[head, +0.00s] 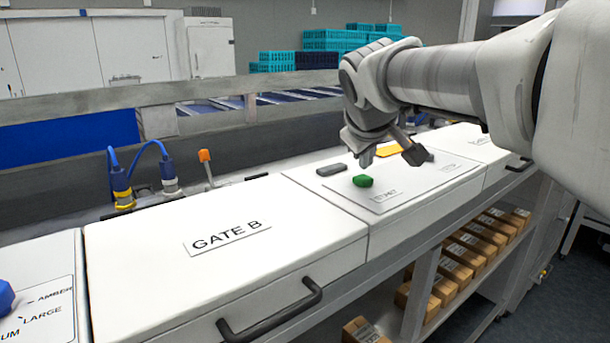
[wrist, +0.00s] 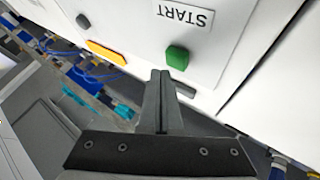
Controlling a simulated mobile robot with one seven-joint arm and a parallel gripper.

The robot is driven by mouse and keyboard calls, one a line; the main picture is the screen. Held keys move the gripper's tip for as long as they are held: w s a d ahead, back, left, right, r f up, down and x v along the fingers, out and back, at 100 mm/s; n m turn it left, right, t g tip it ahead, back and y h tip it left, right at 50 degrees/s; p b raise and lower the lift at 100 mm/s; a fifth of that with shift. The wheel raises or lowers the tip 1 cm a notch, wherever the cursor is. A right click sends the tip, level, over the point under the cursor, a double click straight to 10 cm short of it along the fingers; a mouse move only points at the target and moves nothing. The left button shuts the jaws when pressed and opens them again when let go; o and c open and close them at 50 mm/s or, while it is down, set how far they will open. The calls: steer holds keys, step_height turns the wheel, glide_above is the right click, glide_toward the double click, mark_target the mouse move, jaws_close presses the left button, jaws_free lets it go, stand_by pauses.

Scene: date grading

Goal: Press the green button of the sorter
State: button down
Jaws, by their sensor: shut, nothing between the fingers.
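The green button (head: 363,181) is a small raised block on a pale label plate on the white panel top of the sorter. It also shows in the wrist view (wrist: 177,57), beside the label reading START (wrist: 185,15), which is upside down there. My gripper (head: 366,160) is above the panel, close to the green button, with its fingers pointing down. In the wrist view my gripper's fingers (wrist: 162,73) are together and empty, with their tips just short of the button in the picture. I see no clear contact with the button.
An orange piece (head: 390,150) and a grey bar (head: 331,170) are on the same panel. The GATE B panel (head: 190,285) with a black handle (head: 270,312) adjoins it on the left. Blue cable plugs (head: 120,185) and an orange-tipped lever (head: 205,160) stand behind. Boxes (head: 470,245) fill a shelf below.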

steer(key=shift+f, duration=0.15)
stand_by(0.6)
steer(key=shift+f+b, duration=0.3)
steer(key=shift+b, duration=0.1)
